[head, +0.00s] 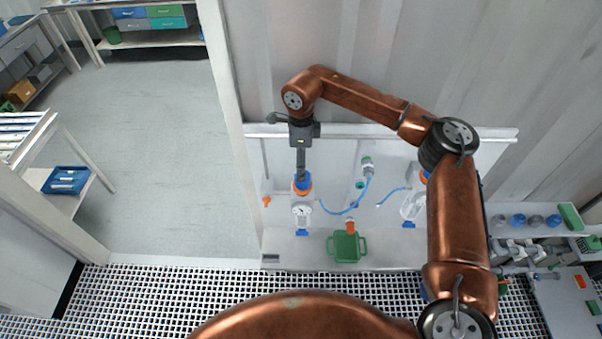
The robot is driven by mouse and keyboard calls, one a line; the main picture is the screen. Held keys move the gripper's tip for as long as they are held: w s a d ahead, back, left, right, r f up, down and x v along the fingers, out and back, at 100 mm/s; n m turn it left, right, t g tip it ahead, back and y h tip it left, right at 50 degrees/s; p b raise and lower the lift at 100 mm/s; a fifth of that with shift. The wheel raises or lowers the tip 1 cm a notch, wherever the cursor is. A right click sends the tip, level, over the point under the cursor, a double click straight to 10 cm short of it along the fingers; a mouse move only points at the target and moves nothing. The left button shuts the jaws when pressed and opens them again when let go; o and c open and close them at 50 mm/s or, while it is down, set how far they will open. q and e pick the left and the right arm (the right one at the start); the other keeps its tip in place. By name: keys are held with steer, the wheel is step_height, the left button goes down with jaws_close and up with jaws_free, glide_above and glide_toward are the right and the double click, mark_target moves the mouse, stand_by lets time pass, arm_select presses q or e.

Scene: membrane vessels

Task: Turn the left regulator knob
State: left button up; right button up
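The left regulator (302,211) stands on the white panel, with a round gauge on its front and a blue part below. Its blue knob (302,183) is on top, above an orange ring. My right gripper (301,175) points down with its fingertips at the top of this knob. The fingers look narrow from here, so I cannot tell whether they grip the knob or only touch it. A second regulator (411,207) is further right, its top partly hidden by my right arm. My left gripper is not in view.
A green container (346,247) with handles stands at the panel's lower middle. A blue hose (345,210) runs right of the left regulator. A side bench with bottles and cylinders (536,221) is at right. Open floor (170,150) lies at left beyond a doorway.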

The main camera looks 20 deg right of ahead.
step_height(320, 180, up, 5)
steer(key=shift+f, duration=0.1)
stand_by(0.7)
